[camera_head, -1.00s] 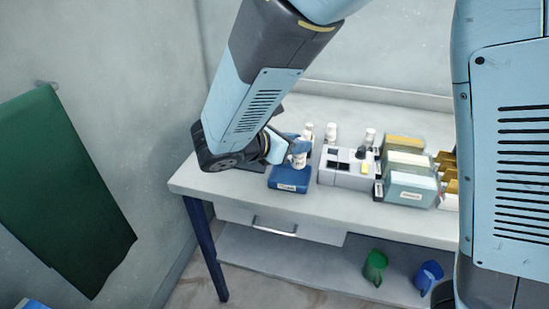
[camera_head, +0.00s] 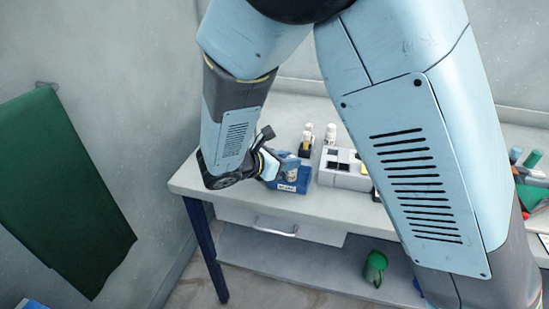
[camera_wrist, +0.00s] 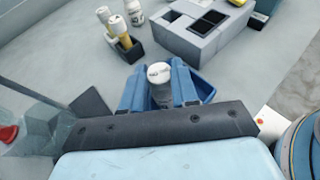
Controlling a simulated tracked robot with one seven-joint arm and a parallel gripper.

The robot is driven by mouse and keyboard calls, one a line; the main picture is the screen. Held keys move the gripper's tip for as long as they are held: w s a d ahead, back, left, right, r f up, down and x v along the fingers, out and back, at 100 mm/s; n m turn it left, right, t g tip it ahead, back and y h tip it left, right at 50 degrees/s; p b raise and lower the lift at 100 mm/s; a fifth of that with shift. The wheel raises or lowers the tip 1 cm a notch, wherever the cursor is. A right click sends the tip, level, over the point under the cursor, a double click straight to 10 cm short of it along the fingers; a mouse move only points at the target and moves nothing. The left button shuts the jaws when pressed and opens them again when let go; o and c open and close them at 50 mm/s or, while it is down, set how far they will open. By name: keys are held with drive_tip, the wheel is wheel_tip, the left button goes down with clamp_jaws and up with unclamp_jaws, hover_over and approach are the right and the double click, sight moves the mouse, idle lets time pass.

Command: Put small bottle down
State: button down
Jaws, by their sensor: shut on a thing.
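In the wrist view my gripper (camera_wrist: 159,88) is shut on a small bottle (camera_wrist: 159,73) with a pale cap. The bottle is between the two blue fingers, over or in a blue tray (camera_wrist: 205,88); I cannot tell whether it touches the tray's floor. In the head view the blue tray (camera_head: 303,180), with a white label on its front, sits near the table's front edge. My gripper (camera_head: 279,168) reaches it from the left.
A grey block with dark wells (camera_head: 341,170) stands right of the tray. A dark holder with small bottles (camera_wrist: 122,36) and a separate white bottle (camera_wrist: 134,12) stand behind.

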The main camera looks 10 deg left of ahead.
drive_tip(key=c, duration=0.9)
unclamp_jaws()
drive_tip(key=shift+f, duration=0.1)
drive_tip(key=shift+o, duration=0.2)
drive_tip(key=v, duration=1.2)
